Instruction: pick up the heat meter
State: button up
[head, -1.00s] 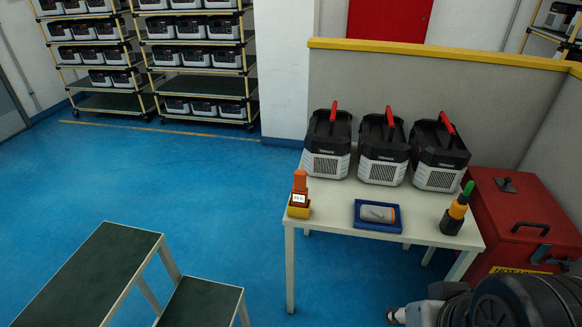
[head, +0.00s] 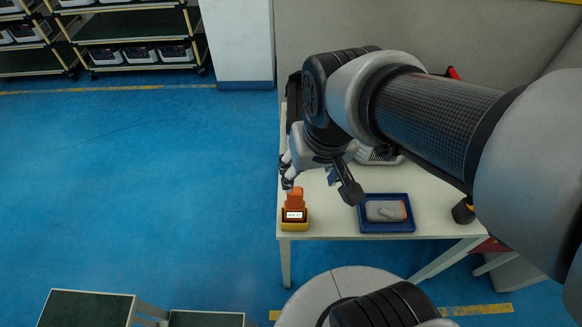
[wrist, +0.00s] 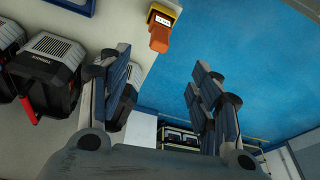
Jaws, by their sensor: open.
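An orange handheld meter (head: 295,197) with a small lit white display, apparently the heat meter, stands upright in a yellow base at the table's front left corner. It also shows at the top of the wrist view (wrist: 159,40), beyond my fingertips. My gripper (head: 318,187) is open and empty, above the table's left part. Its left finger is close to the meter's top in the head view; I cannot tell whether they touch. In the wrist view, my gripper's spread fingers (wrist: 160,70) have only table edge and blue floor between them.
A blue tray (head: 386,228) holding a grey device (head: 385,210) lies right of the meter on the white table (head: 330,222). Black-and-grey cases (wrist: 55,65) stand at the table's back, mostly hidden by my arm in the head view. Step platforms (head: 85,308) stand front left. Floor at left is clear.

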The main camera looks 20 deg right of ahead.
jog(key=w+m+g+p, duration=0.1)
jog(key=w+p, duration=0.3)
jog(key=m+g+p, duration=0.1)
jog(key=g+p, duration=0.1)
jog(key=p, duration=0.3)
send_over(295, 199)
jog(key=w, duration=0.2)
notch_tip(295, 199, down, 5)
notch_tip(295, 199, down, 13)
jog(key=b, duration=0.3)
jog(key=shift+r, duration=0.1)
jog(key=f, duration=0.1)
jog(key=f+b, duration=0.1)
jog(key=f, duration=0.3)
jog(key=shift+s+d+f+b, duration=0.15)
jog(key=shift+s+d+b, duration=0.1)
jog(key=shift+b, duration=0.05)
jog(key=shift+c, duration=0.3)
grip_shut()
